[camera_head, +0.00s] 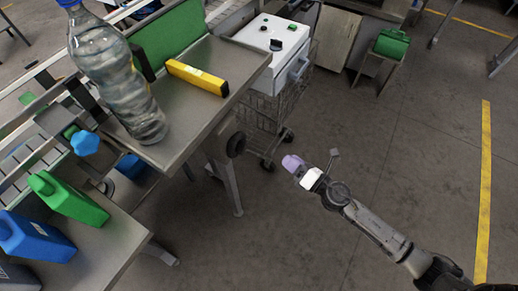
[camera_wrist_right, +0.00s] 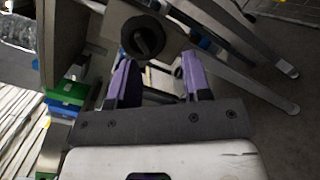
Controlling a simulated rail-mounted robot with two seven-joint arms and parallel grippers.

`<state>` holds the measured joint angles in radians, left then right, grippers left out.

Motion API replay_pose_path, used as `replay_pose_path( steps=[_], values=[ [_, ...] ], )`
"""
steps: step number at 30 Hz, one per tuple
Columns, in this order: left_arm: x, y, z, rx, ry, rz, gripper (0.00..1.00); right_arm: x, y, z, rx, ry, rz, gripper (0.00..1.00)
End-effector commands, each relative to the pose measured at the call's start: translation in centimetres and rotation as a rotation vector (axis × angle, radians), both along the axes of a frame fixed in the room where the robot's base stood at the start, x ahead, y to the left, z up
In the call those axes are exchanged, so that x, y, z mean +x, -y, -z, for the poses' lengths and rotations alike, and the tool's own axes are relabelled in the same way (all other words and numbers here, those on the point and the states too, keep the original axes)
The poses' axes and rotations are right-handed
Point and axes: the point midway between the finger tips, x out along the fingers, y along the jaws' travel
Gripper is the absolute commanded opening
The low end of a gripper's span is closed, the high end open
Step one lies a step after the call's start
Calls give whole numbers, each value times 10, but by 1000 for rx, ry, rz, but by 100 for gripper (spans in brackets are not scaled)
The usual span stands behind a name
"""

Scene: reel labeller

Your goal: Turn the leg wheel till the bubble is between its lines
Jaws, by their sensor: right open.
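The leg wheel (camera_head: 236,144) is a dark round knob at the side of the grey table (camera_head: 182,153), by a table leg. It also shows in the right wrist view, where the dark wheel (camera_wrist_right: 143,37) with a bar across its face lies beyond the fingertips. A yellow spirit level (camera_head: 197,76) lies on the table; its bubble is too small to make out. My right gripper (camera_head: 291,163), with purple fingers, is open and empty, right of the wheel and apart from it. In the wrist view its two fingers (camera_wrist_right: 157,72) stand apart. My left gripper is out of view.
A large water bottle (camera_head: 115,75) and a green block (camera_head: 168,33) stand on the table. A wire cart (camera_head: 262,117) carrying a white box (camera_head: 272,47) stands close behind the wheel. Green (camera_head: 68,197) and blue (camera_head: 35,238) jugs stand lower left.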

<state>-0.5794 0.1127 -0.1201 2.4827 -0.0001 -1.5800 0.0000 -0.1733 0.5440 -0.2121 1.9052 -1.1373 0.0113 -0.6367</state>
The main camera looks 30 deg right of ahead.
Motion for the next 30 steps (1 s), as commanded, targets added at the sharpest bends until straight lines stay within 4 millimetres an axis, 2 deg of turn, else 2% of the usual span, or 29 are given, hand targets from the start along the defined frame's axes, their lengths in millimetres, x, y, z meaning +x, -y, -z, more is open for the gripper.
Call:
replay_pose_path(
  steps=[3,6,11,14,30],
  values=[
    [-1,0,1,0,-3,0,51,-9,-20,1,-118,42,-135,45],
    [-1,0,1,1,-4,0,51,-15,-31,2,-180,72,-208,45],
    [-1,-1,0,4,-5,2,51,-12,-35,2,-234,101,-222,45],
    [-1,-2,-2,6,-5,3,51,-4,-41,1,-239,105,-221,45],
    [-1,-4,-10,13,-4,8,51,75,-92,1,-235,103,-219,45]
  ],
)
